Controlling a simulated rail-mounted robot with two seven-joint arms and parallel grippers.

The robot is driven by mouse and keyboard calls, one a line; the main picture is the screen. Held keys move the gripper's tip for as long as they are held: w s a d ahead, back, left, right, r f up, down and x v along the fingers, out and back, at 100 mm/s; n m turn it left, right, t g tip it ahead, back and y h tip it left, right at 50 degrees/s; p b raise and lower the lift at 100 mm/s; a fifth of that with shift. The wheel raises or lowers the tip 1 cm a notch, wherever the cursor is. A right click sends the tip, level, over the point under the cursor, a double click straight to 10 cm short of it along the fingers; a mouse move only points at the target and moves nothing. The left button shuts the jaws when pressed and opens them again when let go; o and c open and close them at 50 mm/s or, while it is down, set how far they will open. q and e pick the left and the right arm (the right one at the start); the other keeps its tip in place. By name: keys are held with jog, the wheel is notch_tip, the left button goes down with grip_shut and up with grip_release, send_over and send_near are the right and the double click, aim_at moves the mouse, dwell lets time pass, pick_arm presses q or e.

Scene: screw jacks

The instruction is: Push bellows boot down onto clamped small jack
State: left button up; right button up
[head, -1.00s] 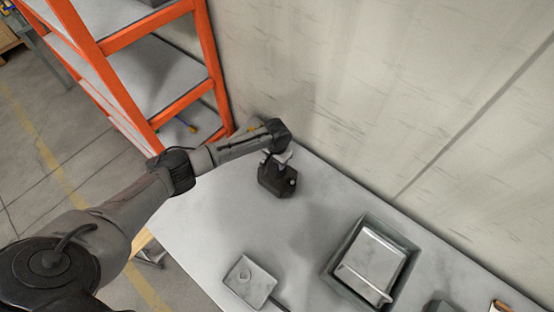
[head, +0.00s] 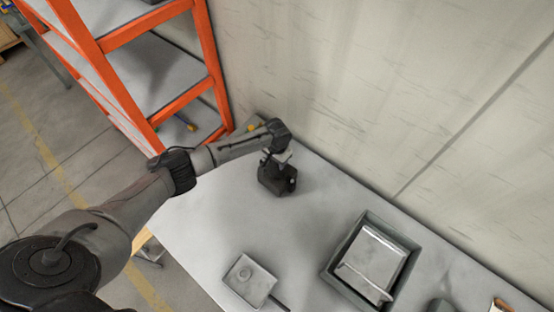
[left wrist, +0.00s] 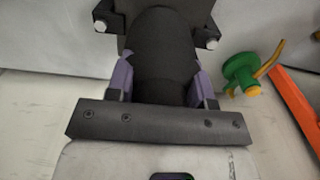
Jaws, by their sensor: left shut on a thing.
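My left gripper (left wrist: 163,82) has purple-lined fingers shut on both sides of a black, rounded piece, which looks like the bellows boot (left wrist: 160,45). In the head view my left gripper (head: 279,157) points down over a dark clamp block (head: 272,181) at the far left end of the table. In the left wrist view the dark clamp (left wrist: 192,18) with light bolt ends lies right beyond the boot. The small jack is not visible, and I cannot tell how far the boot sits over it. My right gripper is not in view.
A grey bin (head: 334,284) holding a metallic box-like piece stands on the table (head: 301,235). A small square plate (head: 248,281) lies near the front edge. An orange shelf rack (head: 158,28) stands left and a wall behind. A green and yellow part (left wrist: 240,70) lies near the clamp.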

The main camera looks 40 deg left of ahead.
pick_arm(q)
jog(key=shift+f, duration=0.1)
jog(key=o, duration=0.9)
jog(key=shift+c, duration=0.2)
jog(key=shift+o, duration=0.8)
